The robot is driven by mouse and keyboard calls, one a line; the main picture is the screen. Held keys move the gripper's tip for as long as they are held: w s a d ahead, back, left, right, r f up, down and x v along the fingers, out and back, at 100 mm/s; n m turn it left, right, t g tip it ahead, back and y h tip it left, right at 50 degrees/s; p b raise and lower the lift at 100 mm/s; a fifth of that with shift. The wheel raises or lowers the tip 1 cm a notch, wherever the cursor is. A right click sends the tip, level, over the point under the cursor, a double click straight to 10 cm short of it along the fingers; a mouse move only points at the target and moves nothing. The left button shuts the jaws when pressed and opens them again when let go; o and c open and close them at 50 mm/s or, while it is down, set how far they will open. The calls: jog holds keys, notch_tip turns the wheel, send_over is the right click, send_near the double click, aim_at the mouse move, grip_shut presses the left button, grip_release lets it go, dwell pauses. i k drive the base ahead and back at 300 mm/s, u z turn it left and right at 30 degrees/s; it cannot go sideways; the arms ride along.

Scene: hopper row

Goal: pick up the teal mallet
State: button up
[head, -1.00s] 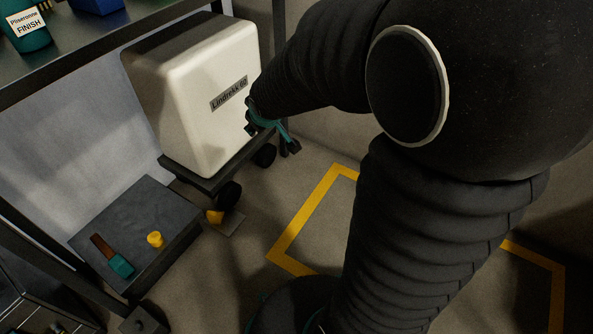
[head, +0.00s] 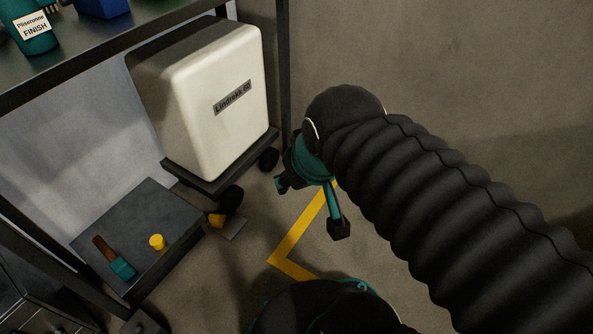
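The teal mallet (head: 122,267) lies on a low dark platform (head: 150,215) at the lower left of the head view. Its head is teal and its brown handle points up and to the left. My gripper (head: 310,207) is near the middle of the view, over the floor, well to the right of the mallet and apart from it. Its two fingers are spread, with dark tips, and nothing shows between them.
A yellow knob-like piece (head: 157,242) stands on the platform right of the mallet. A white hopper (head: 215,100) labelled Lindrekk 60 sits on a wheeled dark base behind. A shelf (head: 110,62) overhangs the upper left. Yellow tape (head: 297,232) marks clear floor.

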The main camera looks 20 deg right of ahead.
aim_at(120, 266)
jog(key=u, duration=1.4)
